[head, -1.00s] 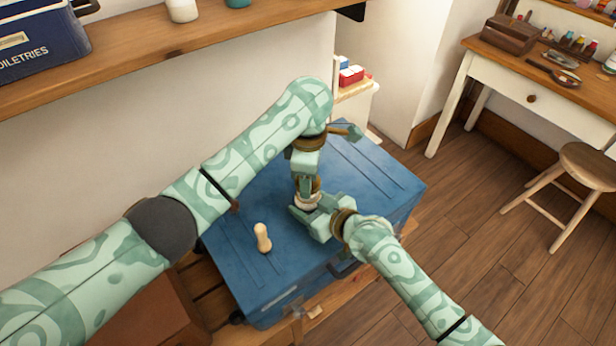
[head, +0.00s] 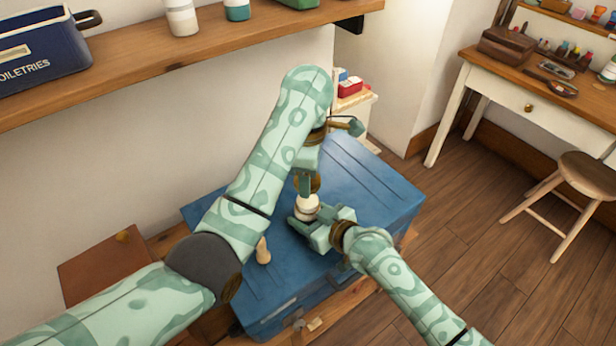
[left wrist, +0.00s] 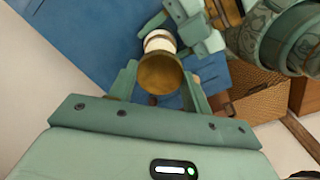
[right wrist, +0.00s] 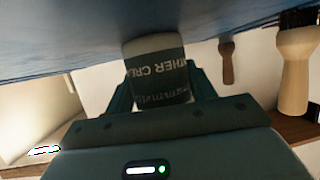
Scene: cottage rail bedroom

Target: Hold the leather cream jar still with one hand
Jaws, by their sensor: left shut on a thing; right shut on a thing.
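The leather cream jar (head: 307,209) is white with a dark printed label and sits on the blue trunk (head: 375,190). My right gripper (head: 312,220) is shut around its side; the right wrist view shows the lettered jar (right wrist: 158,72) between the fingers. My left gripper (head: 307,185) is above the jar, shut on a brass-coloured lid (left wrist: 161,74). In the left wrist view the white jar (left wrist: 160,41) shows beyond the lid. The lid appears raised off the jar, though the gap is hard to judge.
A shelf (head: 200,52) with bottles and a toiletries box (head: 40,50) runs along the wall. A desk and stool (head: 590,170) stand to the right.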

